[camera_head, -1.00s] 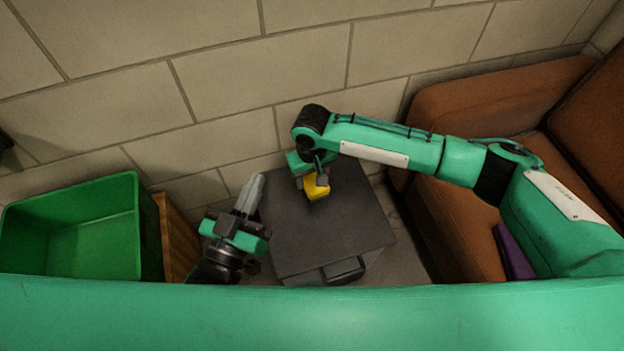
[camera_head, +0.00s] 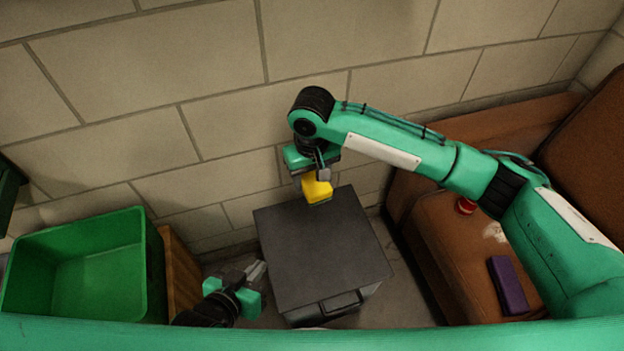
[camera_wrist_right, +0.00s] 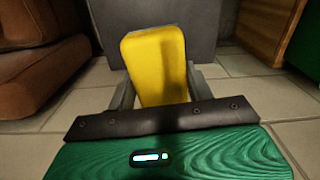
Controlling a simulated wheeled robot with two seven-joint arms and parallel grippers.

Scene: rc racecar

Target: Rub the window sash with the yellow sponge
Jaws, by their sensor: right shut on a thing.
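The yellow sponge (camera_head: 318,190) is held in my right gripper (camera_head: 318,176), above the back edge of the dark box. In the right wrist view the sponge (camera_wrist_right: 156,62) stands between the two fingers of my right gripper (camera_wrist_right: 160,92), which are shut on it. My left gripper (camera_head: 257,273) is low beside the front left of the dark box, with nothing seen in it. Its fingers look close together, but the angle does not show whether they are shut. No window sash is seen in these views.
A dark grey box with a front handle (camera_head: 325,250) stands on the floor. A green bin (camera_head: 150,265) and a wooden piece (camera_head: 180,272) are at the left. A brown sofa (camera_head: 445,240) at the right bears a purple block (camera_head: 508,285) and a red object (camera_head: 465,206). A block wall (camera_head: 220,60) is behind.

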